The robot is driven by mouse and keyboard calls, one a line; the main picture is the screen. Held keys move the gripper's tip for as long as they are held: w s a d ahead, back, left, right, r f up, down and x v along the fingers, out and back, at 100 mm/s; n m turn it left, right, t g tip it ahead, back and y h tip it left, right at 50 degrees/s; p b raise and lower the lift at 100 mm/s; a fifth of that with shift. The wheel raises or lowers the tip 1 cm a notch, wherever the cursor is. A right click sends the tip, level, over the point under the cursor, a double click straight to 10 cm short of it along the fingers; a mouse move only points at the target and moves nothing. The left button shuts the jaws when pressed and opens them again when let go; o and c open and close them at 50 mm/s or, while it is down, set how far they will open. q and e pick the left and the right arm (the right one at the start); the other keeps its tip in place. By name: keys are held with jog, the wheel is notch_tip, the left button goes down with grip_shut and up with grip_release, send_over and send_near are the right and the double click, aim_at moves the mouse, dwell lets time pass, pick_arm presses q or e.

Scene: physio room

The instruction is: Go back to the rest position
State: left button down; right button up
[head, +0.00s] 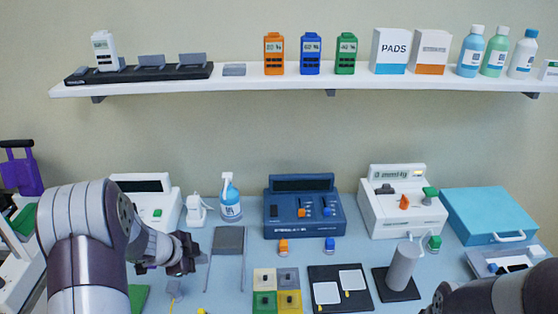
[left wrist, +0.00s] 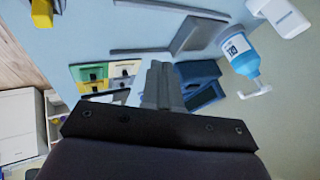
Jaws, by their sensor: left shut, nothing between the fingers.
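My left gripper (head: 187,252) is in the head view at the lower left, above the blue table, left of a grey plate on thin legs (head: 228,240). In the left wrist view its fingers (left wrist: 158,84) are together with nothing between them. My left arm comes in from the left edge of the table. Part of my right arm (head: 490,298) shows at the lower right corner, but its gripper is not visible.
A spray bottle (head: 230,198) and a blue device (head: 300,208) stand behind the gripper. Coloured pads (head: 264,300), a black tray (head: 326,302) and a grey cylinder (head: 404,265) are at the front. A white shelf (head: 250,83) with boxes and bottles runs above.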

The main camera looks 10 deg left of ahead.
pick_arm(q)
jog(key=s+a+n+y, duration=0.1)
jog(key=n, duration=0.1)
jog(key=s+a+n+g+y, duration=0.1)
jog(key=s+a+n+y, duration=0.1)
jog(key=n, duration=0.1)
jog(key=s+a+n+y, duration=0.1)
jog(key=a+n, duration=0.1)
jog(key=shift+s+f+n+y, duration=0.15)
jog(key=shift+s+n+y, duration=0.15)
jog(key=shift+y, duration=0.1)
jog(key=s+d+r+n+g, duration=0.2)
jog(key=s+d+n, duration=0.1)
jog(key=s+d, duration=0.3)
jog(key=s+d+r+n+g+h, duration=0.1)
jog(key=s+d+r+n+g, duration=0.1)
jog(key=s+d, duration=0.5)
jog(key=d+r+n, duration=0.1)
jog(key=d, duration=0.3)
jog(key=shift+d+r+h, duration=0.15)
jog(key=shift+r+h, duration=0.05)
jog(key=shift+h, duration=0.1)
